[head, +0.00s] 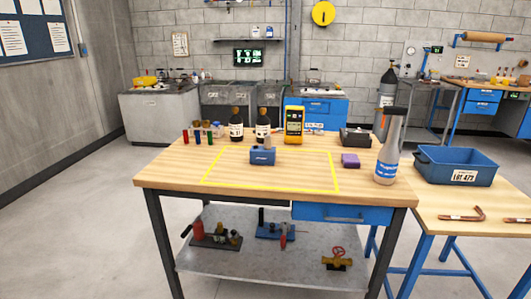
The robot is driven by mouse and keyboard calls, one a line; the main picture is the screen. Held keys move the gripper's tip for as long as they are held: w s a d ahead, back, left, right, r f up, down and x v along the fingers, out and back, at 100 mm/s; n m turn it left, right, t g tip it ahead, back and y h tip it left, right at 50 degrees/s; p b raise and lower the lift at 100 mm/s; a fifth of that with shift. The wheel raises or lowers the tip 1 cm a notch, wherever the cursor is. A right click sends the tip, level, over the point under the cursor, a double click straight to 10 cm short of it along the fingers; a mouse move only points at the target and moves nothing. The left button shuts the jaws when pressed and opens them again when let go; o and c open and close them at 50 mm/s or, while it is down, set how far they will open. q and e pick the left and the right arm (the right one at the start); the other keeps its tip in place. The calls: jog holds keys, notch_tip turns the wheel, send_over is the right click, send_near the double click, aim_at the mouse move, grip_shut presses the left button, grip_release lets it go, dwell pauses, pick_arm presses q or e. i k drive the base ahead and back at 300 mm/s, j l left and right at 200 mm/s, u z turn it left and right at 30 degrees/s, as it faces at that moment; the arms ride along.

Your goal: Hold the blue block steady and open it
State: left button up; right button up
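The blue block (262,157) sits on the wooden workbench top (230,176), inside the yellow outlined area, towards its back edge. A small grey upright part (268,143) shows at the top of the block, towards its right side. The block is too small in the view to tell whether it is open or closed. Neither of my grippers is in view, and nothing is touching the block.
Behind the block stand dark bottles (236,128), a yellow meter (294,122) and small coloured cylinders (197,135). A blue crate (455,168) stands farther right.

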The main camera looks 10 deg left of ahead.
aim_at(258, 154)
jog(key=i+j+z, duration=0.35)
jog(key=i+j, duration=0.35)
jog(key=i, duration=0.15)
